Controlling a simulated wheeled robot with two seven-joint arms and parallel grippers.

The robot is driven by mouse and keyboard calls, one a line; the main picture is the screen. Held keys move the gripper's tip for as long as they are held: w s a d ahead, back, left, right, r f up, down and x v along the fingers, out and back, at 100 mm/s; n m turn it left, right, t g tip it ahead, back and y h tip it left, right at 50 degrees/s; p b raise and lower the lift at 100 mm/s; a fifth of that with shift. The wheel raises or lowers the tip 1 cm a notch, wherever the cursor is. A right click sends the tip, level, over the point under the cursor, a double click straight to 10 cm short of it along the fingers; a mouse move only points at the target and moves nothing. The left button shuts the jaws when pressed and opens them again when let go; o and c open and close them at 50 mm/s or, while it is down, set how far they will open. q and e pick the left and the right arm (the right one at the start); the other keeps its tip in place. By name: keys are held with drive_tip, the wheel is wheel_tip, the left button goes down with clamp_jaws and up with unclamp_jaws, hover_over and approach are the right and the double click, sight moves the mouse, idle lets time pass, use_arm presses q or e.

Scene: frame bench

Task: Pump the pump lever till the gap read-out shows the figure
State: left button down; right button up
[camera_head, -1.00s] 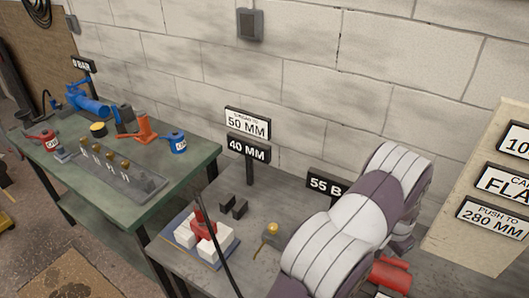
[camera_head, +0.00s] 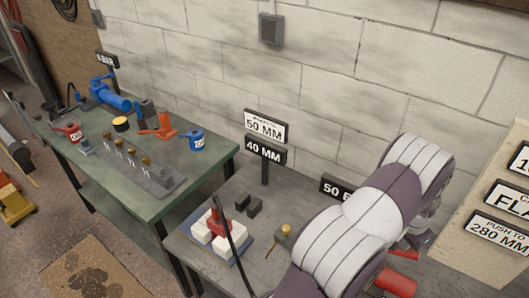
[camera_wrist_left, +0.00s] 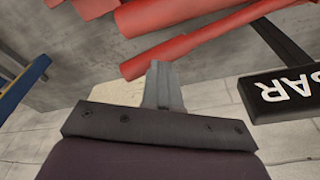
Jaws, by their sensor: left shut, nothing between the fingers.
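The gap read-out (camera_head: 264,151) is a black sign showing 40 MM, under a white target sign (camera_head: 265,126) reading 50 MM. The red pump (camera_head: 397,283) shows only in part at the lower right, behind my arm. In the left wrist view a slim red bar (camera_wrist_left: 200,42), which looks like the pump lever, runs beside a thicker red body (camera_wrist_left: 165,12). My left gripper (camera_wrist_left: 163,75) is shut and empty, its tips close to the bar's near end; contact cannot be told. In the head view my arm largely hides this gripper. My right gripper is not in view.
A black pressure sign (camera_head: 337,190) is partly hidden. A red tool with white blocks (camera_head: 218,229) and a black hose sits on the grey bench (camera_head: 195,217). A green bench (camera_head: 75,154) with tools stands left. A sign board (camera_head: 470,255) is at right.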

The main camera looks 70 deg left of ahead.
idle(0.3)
use_arm(q)
wheel_tip(320, 180, down, 8)
drive_tip(key=b, duration=0.6)
wheel_tip(320, 180, up, 8)
drive_tip(key=p, duration=0.6)
drive_tip(key=shift+r, duration=0.15)
drive_tip(key=shift+f, duration=0.2)
wheel_tip(320, 180, down, 8)
drive_tip(key=b, duration=0.6)
drive_tip(key=shift+f, duration=0.1)
wheel_tip(320, 180, up, 9)
drive_tip(key=p, duration=0.6)
drive_tip(key=shift+f+p, duration=0.2)
drive_tip(key=shift+p, duration=0.1)
drive_tip(key=shift+f, duration=0.15)
